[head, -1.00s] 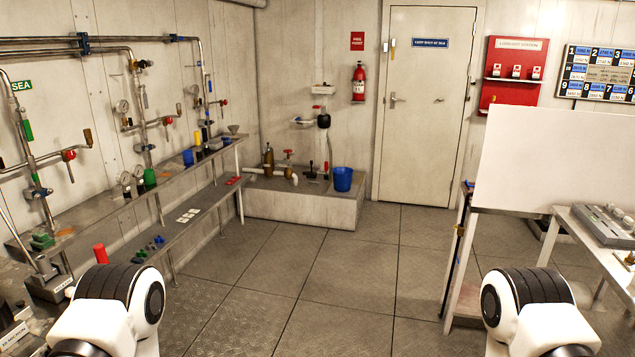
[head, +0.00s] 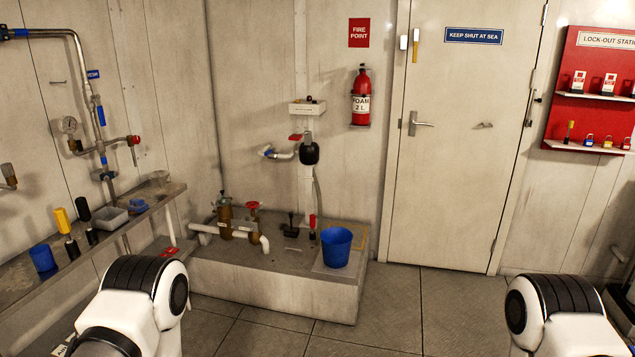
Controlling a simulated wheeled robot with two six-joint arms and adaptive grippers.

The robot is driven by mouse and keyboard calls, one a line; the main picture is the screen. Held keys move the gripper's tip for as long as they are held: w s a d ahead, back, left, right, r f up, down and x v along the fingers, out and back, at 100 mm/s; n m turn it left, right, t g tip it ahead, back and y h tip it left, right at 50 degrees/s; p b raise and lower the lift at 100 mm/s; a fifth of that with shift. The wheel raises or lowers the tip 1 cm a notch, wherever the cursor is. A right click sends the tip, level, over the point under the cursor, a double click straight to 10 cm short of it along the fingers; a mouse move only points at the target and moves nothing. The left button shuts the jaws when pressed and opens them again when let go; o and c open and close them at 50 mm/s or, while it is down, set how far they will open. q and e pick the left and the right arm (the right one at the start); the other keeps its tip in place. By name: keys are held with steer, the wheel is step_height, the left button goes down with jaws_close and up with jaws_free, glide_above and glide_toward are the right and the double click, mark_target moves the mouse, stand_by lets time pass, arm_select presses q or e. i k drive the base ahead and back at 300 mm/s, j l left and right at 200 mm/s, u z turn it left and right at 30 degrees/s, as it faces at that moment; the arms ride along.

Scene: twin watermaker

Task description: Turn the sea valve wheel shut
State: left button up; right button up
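A small red handwheel (head: 253,206) stands on a white pipe (head: 258,238) with brass-coloured fittings, on the raised plinth in the back corner. It looks like the sea valve wheel, but no label on it is readable. How far it is turned cannot be told. A brass-coloured upright fitting (head: 225,217) stands just left of it. Only white and black links of my two arms show at the lower left and lower right. Neither gripper is in view.
The pale plinth (head: 270,292) also bears a blue bucket (head: 336,247) and a black-handled fitting (head: 291,226). The floor (head: 430,310) before the plinth and door (head: 462,150) is clear.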

mark_target(251, 204)
steer(key=i+u, duration=0.15)
steer(key=i, duration=0.35)
steer(key=i+l+u, duration=0.2)
steer(key=i, duration=0.25)
steer(key=i+l+u, duration=0.15)
steer(key=i, duration=0.35)
steer(key=i+l+u, duration=0.2)
steer(key=i, duration=0.25)
steer(key=i+l+u, duration=0.15)
steer(key=i+l, duration=0.2)
steer(key=i+l+u, duration=0.35)
steer(key=i+l+z, duration=0.25)
steer(key=i+l, duration=0.15)
steer(key=l, duration=0.15)
steer(key=i+l+z, duration=0.25)
steer(key=i+l, duration=0.2)
